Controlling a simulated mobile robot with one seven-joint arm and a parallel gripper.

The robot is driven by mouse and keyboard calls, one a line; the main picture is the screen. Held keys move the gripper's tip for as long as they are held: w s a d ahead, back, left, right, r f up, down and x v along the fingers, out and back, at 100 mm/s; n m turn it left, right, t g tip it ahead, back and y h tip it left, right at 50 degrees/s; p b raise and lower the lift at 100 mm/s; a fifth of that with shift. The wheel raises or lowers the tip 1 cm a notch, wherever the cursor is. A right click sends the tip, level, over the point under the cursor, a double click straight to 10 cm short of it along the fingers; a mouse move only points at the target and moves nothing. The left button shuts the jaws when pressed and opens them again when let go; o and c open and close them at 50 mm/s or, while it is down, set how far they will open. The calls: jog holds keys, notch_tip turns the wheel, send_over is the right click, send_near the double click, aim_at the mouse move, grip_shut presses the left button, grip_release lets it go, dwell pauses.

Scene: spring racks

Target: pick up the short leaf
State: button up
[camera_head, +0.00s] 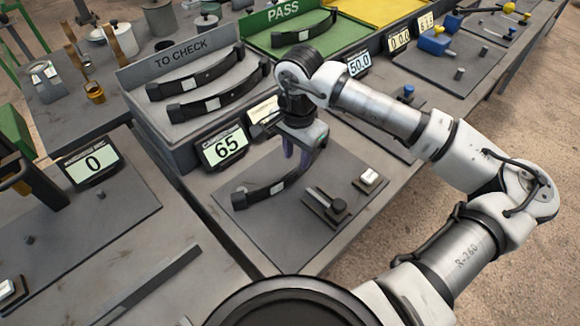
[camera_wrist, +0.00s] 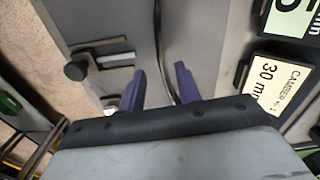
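A dark curved leaf (camera_head: 270,191) with a pale label lies across the grey gauge plate (camera_head: 262,233) in front of the display reading 65. In the wrist view a thin dark leaf edge (camera_wrist: 158,35) runs up between my fingers. My gripper (camera_head: 297,160) is over the far end of this leaf, fingers pointing down. In the wrist view its purple fingers (camera_wrist: 160,75) are apart, with visible gaps beside the leaf. Two more leaves, an upper one (camera_head: 195,75) and a lower one (camera_head: 218,98), lie in the TO CHECK tray. I cannot tell which leaf is the short one.
The TO CHECK tray (camera_head: 150,72) stands behind the 65 display (camera_head: 223,147). The green PASS tray (camera_head: 262,42) holds another leaf (camera_head: 304,28). A clamp block (camera_head: 330,207) and a small white-topped block (camera_head: 368,178) stand on the plate, right of the leaf.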

aim_at(296, 168)
jog(key=shift+f+p, duration=1.5)
jog(key=shift+f, duration=1.6)
grip_shut()
jog(key=shift+w+r, duration=0.1)
